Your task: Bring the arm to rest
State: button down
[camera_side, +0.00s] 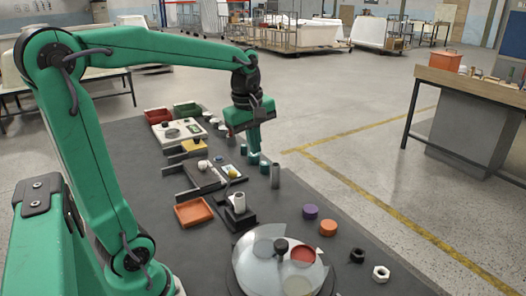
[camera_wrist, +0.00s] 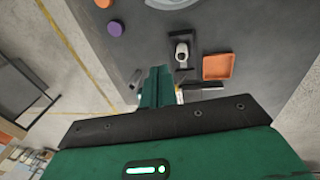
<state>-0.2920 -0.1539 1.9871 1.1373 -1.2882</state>
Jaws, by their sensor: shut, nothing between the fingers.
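My green arm reaches out over the dark work table (camera_side: 315,262) in the side view. My gripper (camera_side: 254,158) points down over the far half of the table, with its fingers together and nothing seen between them. In the wrist view my gripper (camera_wrist: 155,84) also shows with its green fingers closed. Just right of the fingertips in the side view stand small grey-green cylinders (camera_side: 275,176). Whether the fingertips touch anything below is hard to tell.
An orange tray (camera_side: 193,212), a white cylinder on a black holder (camera_side: 239,203), a purple piece (camera_side: 310,211) and an orange piece (camera_side: 328,228) stand nearby. Small trays and a white box (camera_side: 180,131) crowd the far end.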

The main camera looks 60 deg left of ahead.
jog(key=s+d+f+m+t, duration=0.2)
jog(key=s+d+m, duration=0.8)
jog(key=m, duration=0.8)
jog(key=shift+s+f+t+h, duration=0.15)
jog(key=shift+s+t+h, duration=0.2)
jog(key=shift+t, duration=0.45)
